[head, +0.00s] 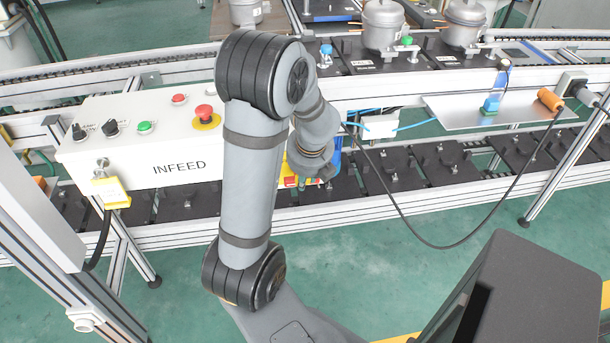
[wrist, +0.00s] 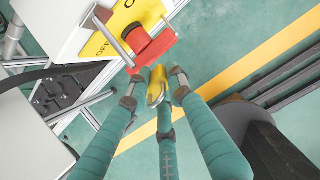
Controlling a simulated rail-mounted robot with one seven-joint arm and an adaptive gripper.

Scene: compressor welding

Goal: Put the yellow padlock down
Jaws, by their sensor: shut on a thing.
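The yellow padlock (wrist: 157,78) is between the teal fingers of my gripper (wrist: 156,98) in the wrist view. The gripper is shut on it, and its metal shackle points toward the camera. Just past the padlock is a red rotary switch handle (wrist: 152,50) on a yellow plate (wrist: 120,38) with OFF lettering. I cannot tell whether the padlock touches the handle. In the head view my arm hides most of the gripper and the padlock; the red and yellow switch (head: 291,182) shows only in part beside the wrist.
A metal shelf (head: 465,115) holds an orange cylinder (head: 550,99). A black cable (head: 430,243) droops below it. Open green floor (head: 370,285) lies in front.

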